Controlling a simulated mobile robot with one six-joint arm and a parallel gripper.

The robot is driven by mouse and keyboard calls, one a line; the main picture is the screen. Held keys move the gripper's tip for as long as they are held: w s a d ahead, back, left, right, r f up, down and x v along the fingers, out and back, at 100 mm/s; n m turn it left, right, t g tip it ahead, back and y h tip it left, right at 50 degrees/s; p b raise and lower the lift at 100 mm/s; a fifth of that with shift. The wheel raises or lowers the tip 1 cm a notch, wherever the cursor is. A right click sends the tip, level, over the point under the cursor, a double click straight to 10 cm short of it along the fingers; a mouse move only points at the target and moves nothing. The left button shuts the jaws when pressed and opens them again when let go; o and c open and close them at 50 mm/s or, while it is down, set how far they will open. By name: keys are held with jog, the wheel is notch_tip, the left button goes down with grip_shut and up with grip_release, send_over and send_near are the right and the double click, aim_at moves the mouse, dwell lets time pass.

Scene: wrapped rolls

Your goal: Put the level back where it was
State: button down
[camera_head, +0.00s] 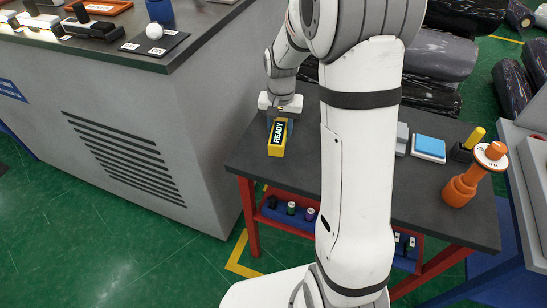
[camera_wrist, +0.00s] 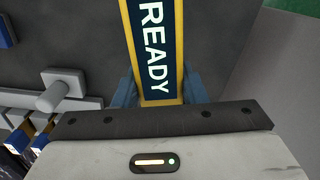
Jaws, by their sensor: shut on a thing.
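My gripper (camera_head: 281,112) is shut on a long yellow bar (camera_head: 277,148) with a dark label reading READY. In the wrist view the bar (camera_wrist: 124,10) runs away from me between the blue fingers (camera_wrist: 160,90). The bar is over the left part of the dark table (camera_head: 310,175). I cannot tell whether it touches the top. No other thing in view clearly looks like a level, and the bar shows no visible vial.
A blue-topped box (camera_head: 428,147), a yellow-topped piece (camera_head: 467,146) and an orange stand (camera_head: 463,188) occupy the table's right. A grey counter (camera_head: 130,120) stands to the left. My arm hides the table's middle. Dark wrapped rolls (camera_head: 440,55) lie behind.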

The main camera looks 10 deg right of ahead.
jog(key=shift+s+d+r+m, duration=0.1)
jog(key=shift+d+r+m, duration=0.1)
jog(key=shift+r+m, duration=0.7)
jog(key=shift+s+f+m, duration=0.15)
jog(key=shift+f+m, duration=0.15)
jog(key=shift+f, duration=0.15)
notch_tip(320, 180, down, 9)
jog(key=shift+r, duration=0.1)
jog(key=c, duration=0.9)
grip_release()
